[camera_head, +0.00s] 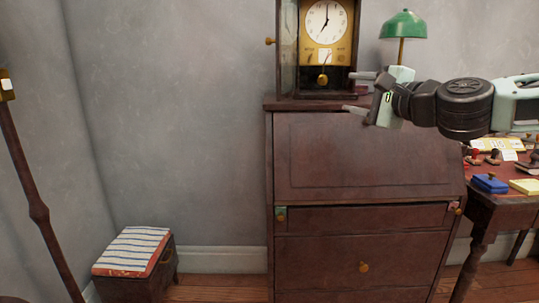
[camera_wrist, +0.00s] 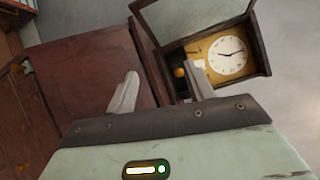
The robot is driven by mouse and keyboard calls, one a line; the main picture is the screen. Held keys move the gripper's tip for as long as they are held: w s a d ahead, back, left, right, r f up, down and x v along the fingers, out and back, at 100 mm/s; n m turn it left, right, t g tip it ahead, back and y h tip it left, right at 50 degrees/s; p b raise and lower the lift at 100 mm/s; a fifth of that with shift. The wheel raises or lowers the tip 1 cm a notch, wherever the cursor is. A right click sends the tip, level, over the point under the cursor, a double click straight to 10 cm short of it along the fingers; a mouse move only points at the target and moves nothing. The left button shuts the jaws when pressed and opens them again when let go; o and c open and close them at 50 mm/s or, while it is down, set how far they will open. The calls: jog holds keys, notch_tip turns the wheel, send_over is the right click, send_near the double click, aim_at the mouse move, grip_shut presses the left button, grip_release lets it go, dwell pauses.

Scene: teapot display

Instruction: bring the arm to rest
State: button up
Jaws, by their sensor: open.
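My gripper (camera_head: 357,93) is open and empty. In the head view it reaches in from the right and points left, in front of the top of a dark brown bureau (camera_head: 360,155). A clock (camera_head: 325,45) with a white dial and a brass pendulum stands on the bureau, just behind and to the left of the gripper. Its glass door stands open on the left side. In the wrist view the two fingers (camera_wrist: 158,90) are spread apart with nothing between them. The clock dial (camera_wrist: 228,55) shows tilted beyond the right finger, and the bureau (camera_wrist: 95,75) lies to the left.
A green lamp (camera_head: 403,26) stands behind my arm. A side table (camera_head: 491,200) at the right holds stamps, a blue ink pad (camera_head: 490,183) and papers. A striped cushioned stool (camera_head: 133,250) stands at lower left. A dark pole (camera_head: 35,205) rises at far left.

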jog(key=s+a+f+n+g+y, duration=0.1)
jog(key=s+a+f+n+g, duration=0.3)
jog(key=a+f, duration=0.3)
jog(key=s+a+f+n+g, duration=0.3)
jog(key=s+a+f+n, duration=0.15)
jog(key=a+f, duration=0.3)
jog(key=s+a+f+n+g+h, duration=0.1)
jog(key=s+f+n+g+h, duration=0.45)
jog(key=s+f, duration=0.85)
jog(key=s+d+r+n+g+h, duration=0.1)
jog(key=s+d+n+h, duration=0.1)
jog(key=s+d+n, duration=0.4)
jog(key=s+d+r+n+g+h, duration=0.15)
jog(key=s+d, duration=0.25)
jog(key=s, duration=0.4)
notch_tip(320, 180, up, 22)
jog(key=p, duration=2.3)
jog(key=shift+s+d+r+h, duration=0.15)
jog(key=shift+s+r+h, duration=0.1)
jog(key=shift+s+h, duration=0.1)
